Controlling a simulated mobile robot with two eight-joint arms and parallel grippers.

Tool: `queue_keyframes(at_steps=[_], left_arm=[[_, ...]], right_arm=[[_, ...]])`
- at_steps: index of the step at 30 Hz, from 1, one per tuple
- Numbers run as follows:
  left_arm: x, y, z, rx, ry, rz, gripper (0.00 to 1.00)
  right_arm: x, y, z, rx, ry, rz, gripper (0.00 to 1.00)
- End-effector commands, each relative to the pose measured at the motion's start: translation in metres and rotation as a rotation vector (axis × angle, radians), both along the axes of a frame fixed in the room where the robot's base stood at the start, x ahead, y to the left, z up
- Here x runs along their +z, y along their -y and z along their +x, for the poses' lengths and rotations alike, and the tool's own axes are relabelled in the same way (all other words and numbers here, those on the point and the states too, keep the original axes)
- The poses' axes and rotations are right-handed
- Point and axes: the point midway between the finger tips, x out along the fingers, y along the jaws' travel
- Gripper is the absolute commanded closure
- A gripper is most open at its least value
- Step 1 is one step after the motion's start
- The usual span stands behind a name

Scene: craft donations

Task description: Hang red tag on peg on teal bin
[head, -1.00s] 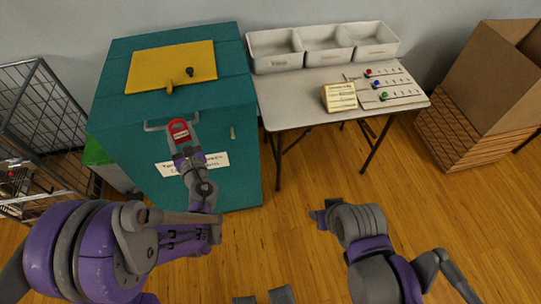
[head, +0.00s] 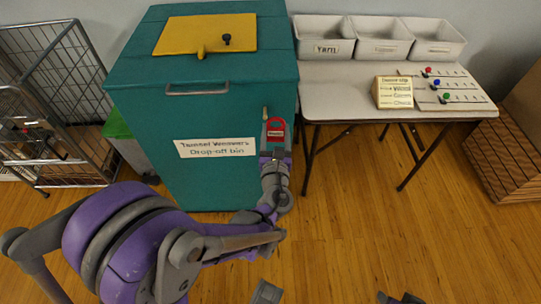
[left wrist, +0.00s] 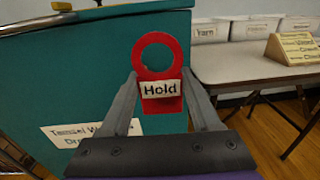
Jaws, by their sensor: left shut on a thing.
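The red tag (head: 276,125) has a round hole at its top, and it reads "Hold" on a white label in the left wrist view (left wrist: 160,72). My left gripper (head: 275,146) is shut on the tag's lower part; its fingers (left wrist: 160,100) flank it in the wrist view. The tag is upright, ring up. The teal bin (head: 200,115) stands behind it, with a small wooden peg (head: 265,112) high on its front at the right. In the head view the tag shows just right of and slightly below the peg. The gap in depth is unclear. I cannot make out the peg in the wrist view.
A metal handle (head: 198,88) and a white sign (head: 228,147) are on the bin's front. A table (head: 350,105) with white trays (head: 380,40) and a yellow sign block (head: 394,92) stands at right. A wire cart (head: 60,110) is at left. Floor in front is open.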

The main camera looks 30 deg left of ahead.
Motion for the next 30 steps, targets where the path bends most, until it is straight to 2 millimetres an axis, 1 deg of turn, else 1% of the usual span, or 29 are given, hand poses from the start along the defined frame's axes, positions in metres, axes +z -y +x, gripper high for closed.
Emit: queue_keyframes(at_steps=[1,3,7,10,17,30], left_arm=[[-0.026,-0.007,-0.002,0.016,-0.005,0.002,0.88],[-0.037,-0.014,-0.004,0.034,-0.004,0.003,0.88],[-0.049,-0.022,-0.008,0.055,0.001,0.003,0.88],[-0.052,-0.025,-0.009,0.063,0.003,0.003,0.88],[-0.051,-0.029,-0.005,0.066,0.004,0.005,0.88],[-0.054,-0.042,0.018,0.066,0.004,0.003,0.88]], right_arm=[[-0.029,0.0,0.002,0.0,-0.01,0.0,0.5],[-0.045,0.0,0.004,0.0,-0.015,0.0,0.5],[-0.064,0.0,0.007,0.0,-0.021,0.0,0.5],[-0.069,0.0,0.008,0.0,-0.022,0.0,0.5],[-0.069,0.0,0.008,0.0,-0.022,0.0,0.5],[-0.073,0.0,0.008,0.0,-0.023,0.0,0.5]])
